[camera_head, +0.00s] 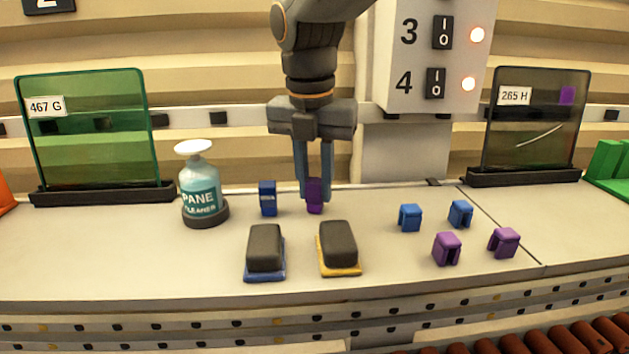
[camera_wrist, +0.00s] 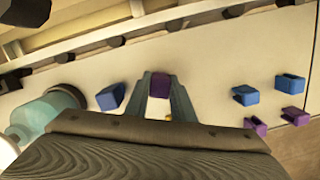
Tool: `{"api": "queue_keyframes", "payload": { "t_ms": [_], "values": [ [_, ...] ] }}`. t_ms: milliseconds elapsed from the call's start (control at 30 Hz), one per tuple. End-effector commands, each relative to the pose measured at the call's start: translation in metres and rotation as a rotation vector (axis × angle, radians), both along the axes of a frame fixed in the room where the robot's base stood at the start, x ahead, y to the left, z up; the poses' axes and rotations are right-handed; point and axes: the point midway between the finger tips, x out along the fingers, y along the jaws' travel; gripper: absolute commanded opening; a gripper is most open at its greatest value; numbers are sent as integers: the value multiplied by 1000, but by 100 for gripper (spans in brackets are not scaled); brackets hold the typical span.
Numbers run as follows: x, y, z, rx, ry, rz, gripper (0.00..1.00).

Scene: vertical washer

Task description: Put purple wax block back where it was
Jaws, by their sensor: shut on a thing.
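The purple wax block (camera_head: 315,196) is upright between the fingers of my gripper (camera_head: 314,198), at the back middle of the counter. My gripper points down and is shut on it. The block also shows in the wrist view (camera_wrist: 159,84), between my two fingertips (camera_wrist: 160,92). Its base is at or very near the counter top; I cannot tell whether it touches.
A pane cleaner bottle (camera_head: 200,190) stands further left. Two dark pads, one blue-edged (camera_head: 265,248) and one yellow-edged (camera_head: 338,244), lie in front. Blue clips (camera_head: 410,217) and purple clips (camera_head: 447,248) are at right. Glass panes stand left (camera_head: 90,140) and right (camera_head: 520,130).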

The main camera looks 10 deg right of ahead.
Motion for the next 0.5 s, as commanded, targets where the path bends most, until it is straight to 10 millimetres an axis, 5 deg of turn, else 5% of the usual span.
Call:
{"api": "queue_keyframes", "payload": {
  "t_ms": [267,300,400,500],
  "values": [
    [0,0,-1,0,0,2,0],
    [0,0,-2,0,0,2,24],
    [0,1,-2,0,0,2,41],
    [0,1,-2,0,0,2,41]
  ]
}}
